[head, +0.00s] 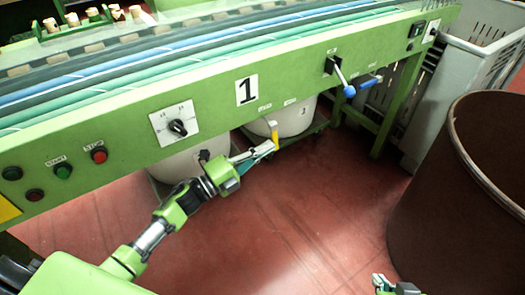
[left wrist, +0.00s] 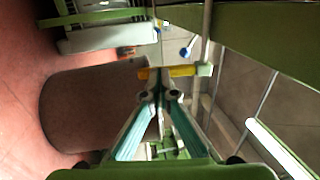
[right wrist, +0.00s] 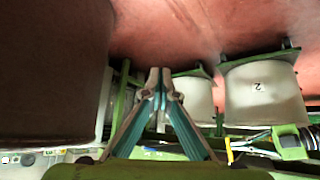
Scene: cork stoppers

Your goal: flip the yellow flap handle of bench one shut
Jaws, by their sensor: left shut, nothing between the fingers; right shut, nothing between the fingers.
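Bench one (head: 215,90) is the green bench with the "1" plate. Its yellow flap handle (head: 275,135) hangs down below the lower edge of the front panel. My left gripper (head: 270,147) is shut with its tips right beside the handle. In the left wrist view the yellow handle (left wrist: 182,71) lies across, just beyond the shut fingertips (left wrist: 161,78); I cannot tell whether they touch. My right gripper (head: 385,282) is at the bottom edge of the head view, far from the handle. The right wrist view shows its fingertips (right wrist: 160,76) shut and empty.
Blue-handled levers (head: 348,88) project from the panel to the right. White tubs (head: 290,118) stand under the bench. A large brown bin (head: 470,190) and a grey crate (head: 465,75) stand at the right. The red floor in front is clear.

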